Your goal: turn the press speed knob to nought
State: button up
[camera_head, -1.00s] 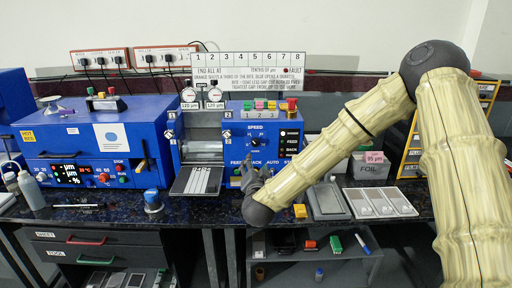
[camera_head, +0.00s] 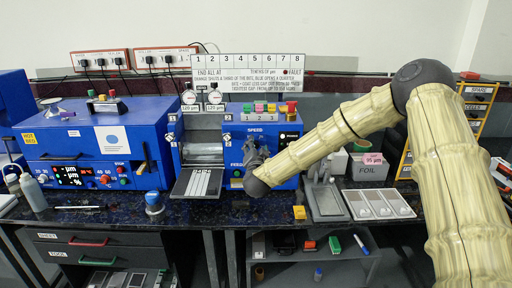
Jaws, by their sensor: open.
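The blue press (camera_head: 228,122) stands on the dark speckled bench, with two round gauges on top and rollers at its left side. Its "SPEED" label (camera_head: 255,130) shows on the front panel. The speed knob below that label is mostly or wholly hidden behind my gripper, so its setting cannot be read. My gripper (camera_head: 255,148) is open, in front of the panel just below the label. Whether its fingers are around the knob or touching it cannot be told.
Coloured buttons (camera_head: 259,107) and a red knob (camera_head: 291,107) stand on the press top. A striped plate (camera_head: 198,183) juts out in front of the rollers.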

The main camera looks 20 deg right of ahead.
jog(key=shift+w, duration=0.2)
jog(key=c, duration=1)
jog(key=shift+n, duration=0.3)
jog(key=shift+a+f+n+b, duration=0.1)
jog(key=shift+n+b, duration=0.05)
jog(key=shift+n, duration=3.65)
jog(key=shift+a+n+b, duration=0.1)
jog(key=shift+n+b, duration=0.05)
jog(key=shift+n, duration=3.65)
jog(key=shift+d, duration=0.1)
